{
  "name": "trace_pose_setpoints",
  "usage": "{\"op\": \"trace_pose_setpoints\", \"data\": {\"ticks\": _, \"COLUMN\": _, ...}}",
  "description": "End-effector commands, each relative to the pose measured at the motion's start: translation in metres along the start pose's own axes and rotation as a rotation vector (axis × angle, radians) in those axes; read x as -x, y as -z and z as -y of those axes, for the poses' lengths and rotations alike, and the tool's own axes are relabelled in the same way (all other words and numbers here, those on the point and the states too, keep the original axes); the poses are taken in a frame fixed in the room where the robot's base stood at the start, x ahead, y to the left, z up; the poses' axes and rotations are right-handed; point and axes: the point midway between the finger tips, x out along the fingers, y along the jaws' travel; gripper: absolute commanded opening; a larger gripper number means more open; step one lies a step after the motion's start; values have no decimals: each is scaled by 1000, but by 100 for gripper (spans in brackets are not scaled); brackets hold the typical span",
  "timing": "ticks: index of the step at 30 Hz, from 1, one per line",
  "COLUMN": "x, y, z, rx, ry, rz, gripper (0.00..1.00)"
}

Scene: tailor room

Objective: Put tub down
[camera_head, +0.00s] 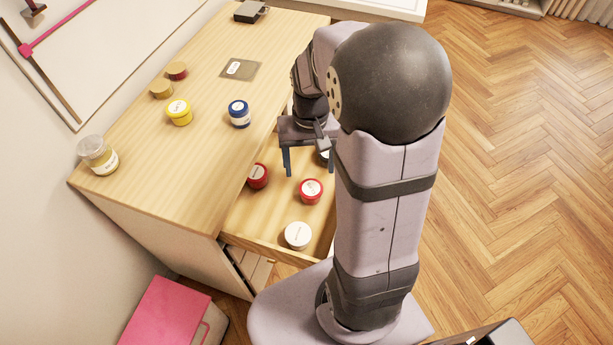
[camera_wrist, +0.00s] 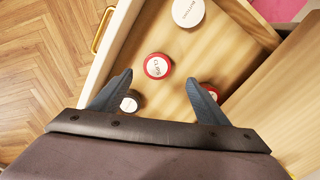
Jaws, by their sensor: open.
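Several tubs stand in the open drawer (camera_head: 267,208). A dark tub (camera_wrist: 130,104) is beside the left finger in the wrist view and is mostly hidden by my arm in the head view. A red tub (camera_head: 311,190) also shows in the wrist view (camera_wrist: 157,66), just past the fingertips. Another red tub (camera_head: 258,176) is partly behind the right finger in the wrist view (camera_wrist: 211,91). A white-lidded tub (camera_head: 297,235) stands nearest the drawer front corner. My gripper (camera_head: 310,167) is open over the drawer, pointing down, with no tub held between its fingers (camera_wrist: 159,78).
On the wooden cabinet top (camera_head: 205,140) stand a blue-lidded tub (camera_head: 239,113), a yellow tub (camera_head: 179,112), a tan tub (camera_head: 161,89), a dark red tub (camera_head: 176,70) and a clear-lidded tub (camera_head: 97,155). A grey card (camera_head: 240,69) lies farther back. A pink box (camera_head: 168,318) is on the floor.

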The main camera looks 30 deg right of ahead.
Motion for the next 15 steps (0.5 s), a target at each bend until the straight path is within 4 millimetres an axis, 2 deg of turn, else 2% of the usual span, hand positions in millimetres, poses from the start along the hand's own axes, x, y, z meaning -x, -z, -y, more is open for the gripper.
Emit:
{"op": "trace_pose_setpoints", "data": {"ticks": 4, "x": 1, "y": -38, "z": 19, "rx": 120, "ry": 0, "rz": -2, "gripper": 69}}
{"op": "trace_pose_setpoints", "data": {"ticks": 9, "x": -4, "y": -88, "z": 34, "rx": 275, "ry": 0, "rz": -2, "gripper": 69}}
{"op": "trace_pose_setpoints", "data": {"ticks": 12, "x": -7, "y": -108, "z": 37, "rx": 337, "ry": -1, "rz": -1, "gripper": 69}}
{"op": "trace_pose_setpoints", "data": {"ticks": 15, "x": -9, "y": -117, "z": 38, "rx": 366, "ry": -1, "rz": -2, "gripper": 69}}
